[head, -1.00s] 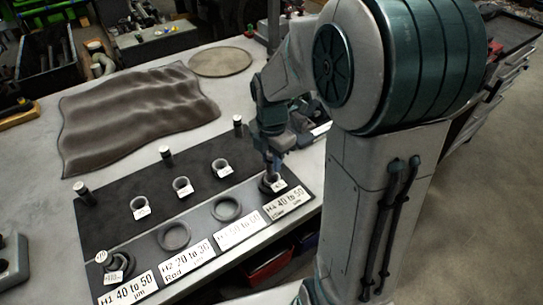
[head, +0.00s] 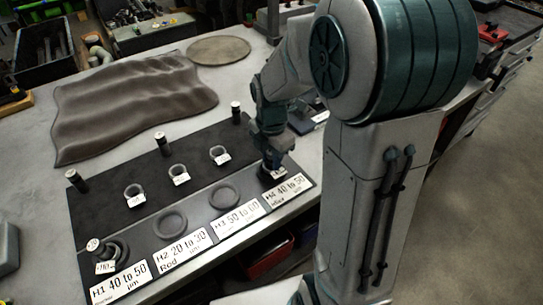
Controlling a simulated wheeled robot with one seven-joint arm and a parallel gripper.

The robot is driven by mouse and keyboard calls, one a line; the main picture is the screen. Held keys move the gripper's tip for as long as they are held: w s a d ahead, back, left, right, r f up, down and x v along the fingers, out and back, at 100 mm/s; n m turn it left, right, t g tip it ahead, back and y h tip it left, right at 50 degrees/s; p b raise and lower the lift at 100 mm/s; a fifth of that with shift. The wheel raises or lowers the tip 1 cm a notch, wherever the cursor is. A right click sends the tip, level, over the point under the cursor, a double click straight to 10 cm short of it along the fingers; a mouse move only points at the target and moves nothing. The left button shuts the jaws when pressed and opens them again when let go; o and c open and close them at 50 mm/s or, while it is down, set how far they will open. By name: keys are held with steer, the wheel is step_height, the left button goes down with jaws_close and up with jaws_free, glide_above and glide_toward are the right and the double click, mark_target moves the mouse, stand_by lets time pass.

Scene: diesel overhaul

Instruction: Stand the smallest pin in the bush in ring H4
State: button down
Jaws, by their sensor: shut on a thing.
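My gripper (head: 272,166) points down at ring H4, behind the H4 sign (head: 289,190). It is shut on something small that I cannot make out. The ring and the bush in it are mostly hidden by my gripper; a pale tag shows there. Another pale-topped pin (head: 95,246) is at ring H1. I cannot tell from here which pin is smallest.
Three tagged bushes (head: 134,193), (head: 179,174), (head: 219,155) stand in a row on the mat. Ring H2 (head: 170,226) and ring H3 (head: 223,197) look empty. A crumpled brown cloth (head: 135,108) and a round disc (head: 218,51) lie behind. My arm covers the right side.

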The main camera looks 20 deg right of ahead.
steer(key=shift+s+f, duration=0.25)
steer(key=shift+f, duration=0.25)
steer(key=c, duration=1.1)
jaws_free()
steer(key=shift+a, duration=0.1)
step_height(320, 180, up, 15)
steer(key=shift+w+f, duration=0.15)
steer(key=shift+w, duration=0.05)
steer(key=s+f+m+t, duration=0.1)
steer(key=s+f+m, duration=0.1)
steer(key=s+m, duration=0.5)
steer(key=s+f+m+t, duration=0.2)
steer(key=s+m, duration=0.4)
steer(key=m, duration=1)
steer(key=shift+s+f, duration=0.25)
steer(key=shift+s, duration=0.15)
